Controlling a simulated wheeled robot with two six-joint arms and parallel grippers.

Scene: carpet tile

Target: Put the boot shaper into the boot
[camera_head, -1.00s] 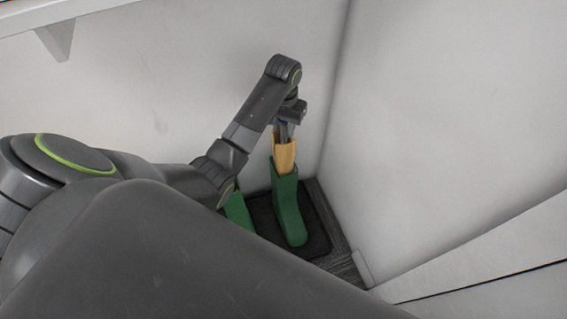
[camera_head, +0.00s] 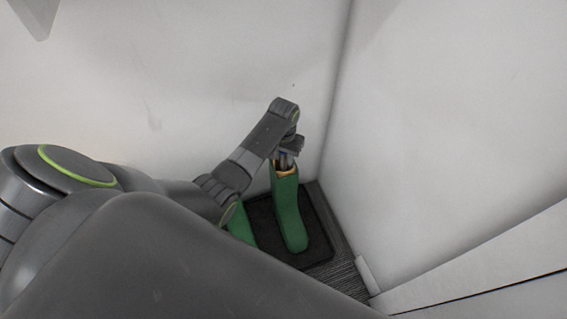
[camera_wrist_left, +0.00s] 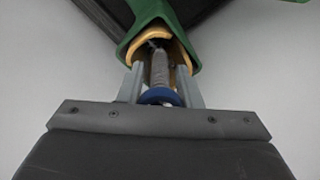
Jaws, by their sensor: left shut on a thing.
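A green boot (camera_head: 289,214) stands upright on a dark tray in the corner in the head view. Its opening also shows in the left wrist view (camera_wrist_left: 150,14). My left gripper (camera_head: 285,161) is right above the boot's opening. In the left wrist view its fingers (camera_wrist_left: 158,88) are at the shaper's top, around a metal rod with a blue collar (camera_wrist_left: 160,96), and it is shut on the shaper. My right gripper is not in view.
A second green boot (camera_head: 240,224) stands to the left, partly hidden by my arm. The dark tray (camera_head: 315,238) lies on grey carpet (camera_head: 340,272). White walls close in behind and to the right. A pale ledge (camera_head: 480,262) runs at the lower right.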

